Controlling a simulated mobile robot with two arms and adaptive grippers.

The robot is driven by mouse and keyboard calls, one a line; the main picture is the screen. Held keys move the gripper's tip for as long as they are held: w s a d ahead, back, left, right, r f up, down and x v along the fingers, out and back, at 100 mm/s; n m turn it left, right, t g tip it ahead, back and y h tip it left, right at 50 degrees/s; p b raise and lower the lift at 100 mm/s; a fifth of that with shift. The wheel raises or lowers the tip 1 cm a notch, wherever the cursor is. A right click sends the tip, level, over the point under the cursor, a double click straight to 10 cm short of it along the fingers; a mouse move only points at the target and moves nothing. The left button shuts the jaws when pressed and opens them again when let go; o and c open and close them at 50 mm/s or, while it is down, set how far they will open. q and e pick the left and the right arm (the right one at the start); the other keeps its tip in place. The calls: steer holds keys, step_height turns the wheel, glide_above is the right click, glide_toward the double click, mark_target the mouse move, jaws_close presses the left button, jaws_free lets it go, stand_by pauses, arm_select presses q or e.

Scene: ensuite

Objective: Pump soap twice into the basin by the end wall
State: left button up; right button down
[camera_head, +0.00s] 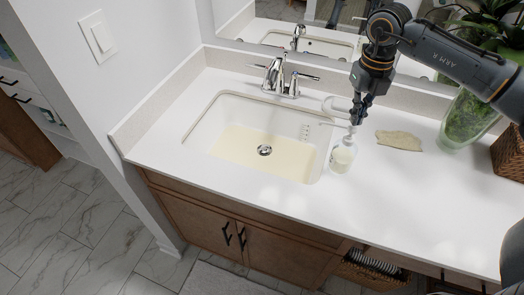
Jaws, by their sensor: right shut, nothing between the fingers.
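The basin (206,133) is a white rectangular sink set in the white counter by the end wall. A pale yellow layer covers its floor around the drain. The soap pump bottle (342,158), clear with pale yellow contents, stands upright on the counter at the basin's right edge. Its spout points left over the basin rim. My right gripper (356,117) is shut and points down right above the pump head; I cannot tell whether it touches it. My left gripper is not in view.
A chrome faucet (283,78) stands behind the basin. Right of the bottle lie a flat beige piece (399,140), a green glass vase (466,118) with a plant, and a wicker basket (510,152). A mirror runs along the back. The front counter is clear.

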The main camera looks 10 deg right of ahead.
steer(key=shift+r, duration=0.15)
step_height(320, 180, up, 6)
steer(key=p, duration=0.3)
steer(key=shift+p, duration=0.4)
